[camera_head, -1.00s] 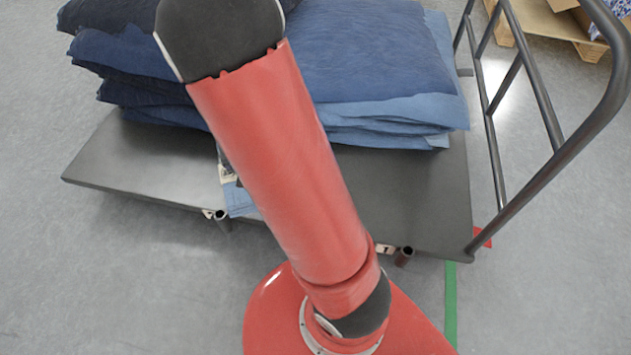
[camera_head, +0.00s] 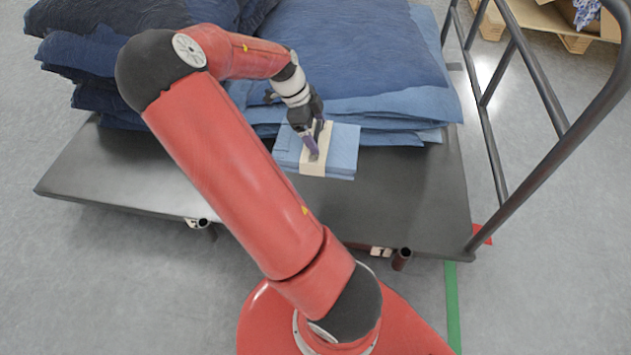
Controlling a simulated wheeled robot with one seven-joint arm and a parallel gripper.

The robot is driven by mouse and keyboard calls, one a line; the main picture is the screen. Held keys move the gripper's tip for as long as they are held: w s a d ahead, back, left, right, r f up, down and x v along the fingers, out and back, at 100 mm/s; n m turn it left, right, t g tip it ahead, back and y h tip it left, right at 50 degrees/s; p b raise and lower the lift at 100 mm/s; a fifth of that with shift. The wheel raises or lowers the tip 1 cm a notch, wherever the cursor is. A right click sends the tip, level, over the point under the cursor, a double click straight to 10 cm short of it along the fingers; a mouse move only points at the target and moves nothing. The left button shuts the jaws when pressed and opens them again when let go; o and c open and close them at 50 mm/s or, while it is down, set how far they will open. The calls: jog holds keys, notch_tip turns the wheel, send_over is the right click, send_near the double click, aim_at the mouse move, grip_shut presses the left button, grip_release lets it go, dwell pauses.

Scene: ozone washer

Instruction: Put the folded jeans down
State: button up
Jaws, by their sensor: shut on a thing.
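The folded jeans (camera_head: 342,150) are a light blue, flat stack with a beige band (camera_head: 314,168) around the middle. They appear at the front of the dark grey cart platform (camera_head: 390,205), just before the large denim piles. My gripper (camera_head: 312,150) points down at the band and is shut on the jeans. I cannot tell whether their underside touches the platform. My red arm hides part of the platform to their left.
Dark denim piles (camera_head: 85,50) and a lighter blue pile (camera_head: 360,60) stand on the cart behind. A grey tube handle (camera_head: 545,150) rises at the right. Bare platform shows right of the jeans. A pallet with cardboard (camera_head: 560,25) is at the far right back.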

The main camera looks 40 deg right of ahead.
aim_at(299, 146)
notch_tip(299, 146, down, 18)
jog(key=shift+r+b, duration=0.1)
jog(key=shift+b, duration=1.1)
jog(key=o, duration=1.6)
jog(key=p+v, duration=0.1)
jog(key=v, duration=1.1)
jog(key=shift+s+p, duration=0.15)
jog(key=shift+p, duration=0.2)
jog(key=s+a+r+n+t+y, duration=0.2)
jog(key=s+a+r+n+t, duration=0.1)
jog(key=a+r+n, duration=0.45)
jog(key=s+a+r+n+t+y, duration=0.2)
jog(key=s+a+r+n, duration=0.1)
jog(key=a+r+n, duration=0.5)
jog(key=shift+s+a+r+n+t+h, duration=0.15)
jog(key=shift+s+a+r+n+t, duration=0.55)
jog(key=shift+s+a+r+n, duration=0.9)
jog(key=shift+s+a+r+n+t+h, duration=0.2)
jog(key=shift+s+a+r+n+t, duration=0.6)
jog(key=shift+s+r+n, duration=1.35)
jog(key=shift+s+a+r+n+t+h, duration=0.15)
jog(key=shift+s+a+r+n+t, duration=0.45)
jog(key=shift+s+a+r+n, duration=1.3)
